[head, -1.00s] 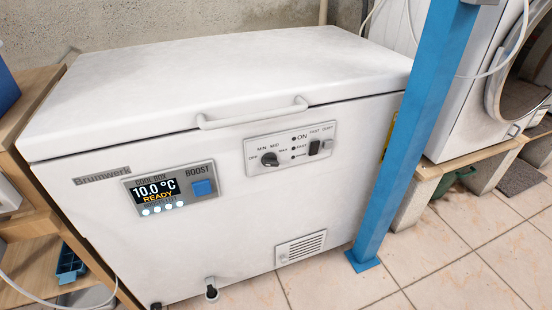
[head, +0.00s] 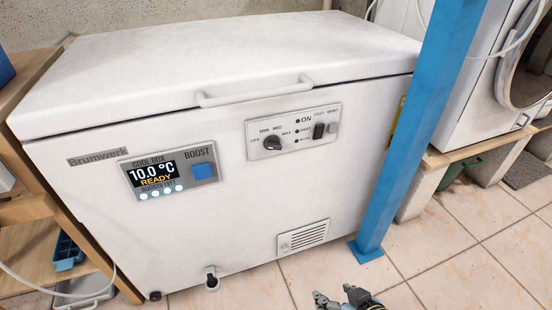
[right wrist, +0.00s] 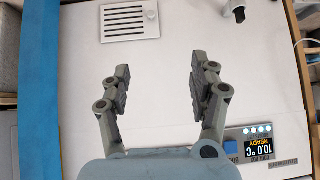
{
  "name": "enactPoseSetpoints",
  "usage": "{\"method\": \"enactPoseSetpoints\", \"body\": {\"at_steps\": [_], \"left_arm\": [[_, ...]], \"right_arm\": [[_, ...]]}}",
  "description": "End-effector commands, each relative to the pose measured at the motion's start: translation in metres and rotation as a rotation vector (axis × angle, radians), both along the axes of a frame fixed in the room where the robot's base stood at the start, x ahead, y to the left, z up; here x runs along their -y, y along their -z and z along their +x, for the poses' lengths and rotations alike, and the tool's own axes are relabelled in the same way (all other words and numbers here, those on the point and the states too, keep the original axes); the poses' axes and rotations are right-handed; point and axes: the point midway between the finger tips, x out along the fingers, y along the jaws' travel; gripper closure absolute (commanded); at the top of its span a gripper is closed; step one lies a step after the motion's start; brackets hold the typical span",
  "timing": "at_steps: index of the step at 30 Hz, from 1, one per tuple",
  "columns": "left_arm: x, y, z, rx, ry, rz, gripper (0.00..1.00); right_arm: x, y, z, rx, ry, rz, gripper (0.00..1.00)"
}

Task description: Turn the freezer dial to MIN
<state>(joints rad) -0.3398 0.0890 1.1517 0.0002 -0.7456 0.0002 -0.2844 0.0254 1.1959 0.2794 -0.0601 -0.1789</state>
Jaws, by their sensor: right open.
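The freezer dial (head: 272,143) is a small black knob on the grey control panel (head: 308,141) of the white chest freezer (head: 240,245), with OFF, MIN, MID and MAX printed around it. The mark it points to is too small to tell. My right gripper (head: 333,293) shows at the bottom edge of the head view, low in front of the freezer and well apart from the dial. In the right wrist view its two fingers (right wrist: 160,66) are spread and empty before the white front; the dial does not show there. My left gripper is not in view.
A blue post (head: 412,130) stands at the freezer's right front corner. A lid handle (head: 255,94) juts out above the panel. A display (head: 155,175) reading 10.0 °C READY and a blue BOOST button (head: 202,171) are left of the dial.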

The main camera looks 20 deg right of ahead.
Motion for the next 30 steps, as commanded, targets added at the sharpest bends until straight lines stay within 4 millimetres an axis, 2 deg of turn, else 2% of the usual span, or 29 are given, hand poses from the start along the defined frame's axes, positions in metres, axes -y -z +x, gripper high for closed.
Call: {"method": "enactPoseSetpoints", "body": {"at_steps": [1,2,3,4,6,7,9,10,12,16,23,30], "left_arm": [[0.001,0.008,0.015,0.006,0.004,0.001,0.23],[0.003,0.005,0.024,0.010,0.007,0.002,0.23],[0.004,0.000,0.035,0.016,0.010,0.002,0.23],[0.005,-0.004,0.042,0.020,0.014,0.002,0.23],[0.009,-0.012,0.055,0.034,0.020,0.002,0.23],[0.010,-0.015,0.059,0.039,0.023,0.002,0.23],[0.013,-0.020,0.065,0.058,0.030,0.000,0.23],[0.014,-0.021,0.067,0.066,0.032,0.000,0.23],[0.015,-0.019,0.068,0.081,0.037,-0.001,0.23],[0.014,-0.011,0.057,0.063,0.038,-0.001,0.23],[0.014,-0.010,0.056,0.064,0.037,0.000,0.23],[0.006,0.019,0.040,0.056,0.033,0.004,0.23]], "right_arm": [[-0.011,-0.020,0.046,0.139,0.027,0.036,0.38],[-0.015,-0.042,0.071,0.222,0.043,0.057,0.38],[-0.019,-0.073,0.100,0.330,0.066,0.085,0.38],[-0.022,-0.096,0.118,0.406,0.085,0.107,0.38],[-0.024,-0.149,0.148,0.570,0.127,0.158,0.38],[-0.023,-0.169,0.157,0.633,0.144,0.179,0.38],[-0.022,-0.206,0.169,0.744,0.177,0.222,0.38],[-0.021,-0.215,0.171,0.775,0.188,0.237,0.38],[-0.021,-0.225,0.174,0.811,0.199,0.254,0.38],[-0.023,-0.218,0.175,0.810,0.206,0.258,0.38],[-0.023,-0.222,0.178,0.813,0.203,0.258,0.38],[-0.021,-0.225,0.199,0.815,0.202,0.256,0.38]]}}
